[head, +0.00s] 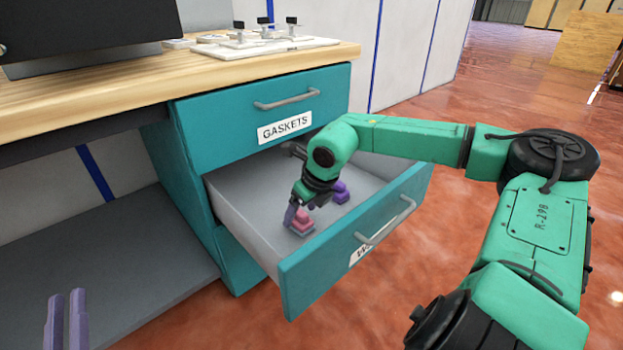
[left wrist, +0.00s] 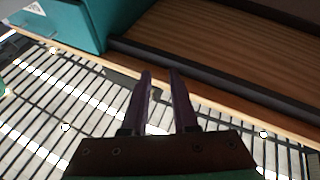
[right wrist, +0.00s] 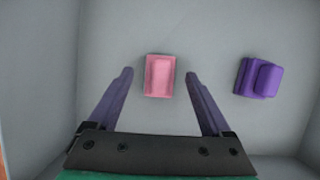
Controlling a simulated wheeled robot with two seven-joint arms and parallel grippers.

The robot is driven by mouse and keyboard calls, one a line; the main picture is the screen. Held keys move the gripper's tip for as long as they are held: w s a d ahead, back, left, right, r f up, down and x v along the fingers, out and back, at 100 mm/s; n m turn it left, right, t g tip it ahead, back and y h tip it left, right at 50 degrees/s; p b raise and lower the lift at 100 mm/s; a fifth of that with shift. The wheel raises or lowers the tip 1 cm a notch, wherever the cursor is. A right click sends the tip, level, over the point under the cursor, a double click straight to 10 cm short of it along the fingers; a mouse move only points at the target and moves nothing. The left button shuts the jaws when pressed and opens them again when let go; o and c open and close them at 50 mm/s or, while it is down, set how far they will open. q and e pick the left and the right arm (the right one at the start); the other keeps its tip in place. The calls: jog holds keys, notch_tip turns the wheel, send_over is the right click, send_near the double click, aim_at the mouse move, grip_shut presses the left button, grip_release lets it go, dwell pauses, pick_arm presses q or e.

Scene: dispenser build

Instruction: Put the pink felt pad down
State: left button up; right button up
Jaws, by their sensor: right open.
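The pink felt pad (right wrist: 160,76) lies on the grey floor of the open lower drawer, and it also shows in the head view (head: 301,224). It looks like a small block with a smaller raised top. My right gripper (right wrist: 159,74) is open and reaches down into the drawer. Its fingers stand on either side of the pink pad, with a gap on each side in the right wrist view. In the head view the wrist partly hides the pad. My left gripper (head: 67,295) is empty with its fingers apart at the lower left, away from the drawer; it also shows in the left wrist view (left wrist: 160,73).
Above is the closed drawer labelled GASKETS (head: 240,120). The wooden worktop (head: 95,98) carries a white board with fittings (head: 265,46).

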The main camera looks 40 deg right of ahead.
aim_at(304, 217)
jog(key=shift+s+a+r+p, duration=0.1)
jog(key=shift+r+p, duration=0.15)
jog(key=shift+r, duration=0.25)
jog(key=shift+s+a+r+p, duration=0.1)
jog(key=shift+r+p, duration=0.15)
jog(key=shift+r, duration=0.25)
jog(key=p+v, duration=0.1)
jog(key=v, duration=0.2)
jog(key=shift+w+a, duration=0.1)
jog(key=shift+w, duration=0.05)
pick_arm(q)
jog(key=s+d+f+g+y+p, duration=0.1)
jog(key=s+f+g, duration=0.4)
jog(key=f, duration=0.7)
jog(key=s+d+f+g+p, duration=0.1)
jog(key=s+f+g, duration=0.3)
jog(key=s+f, duration=0.3)
notch_tip(304, 217, down, 5)
jog(key=shift+s+f+n+g+y+p, duration=0.2)
jog(key=shift+s+n+g+y+p, duration=0.1)
jog(key=shift+s+n+g+y, duration=0.1)
pick_arm(e)
jog(key=v, duration=0.7)
jog(key=shift+r, duration=0.1)
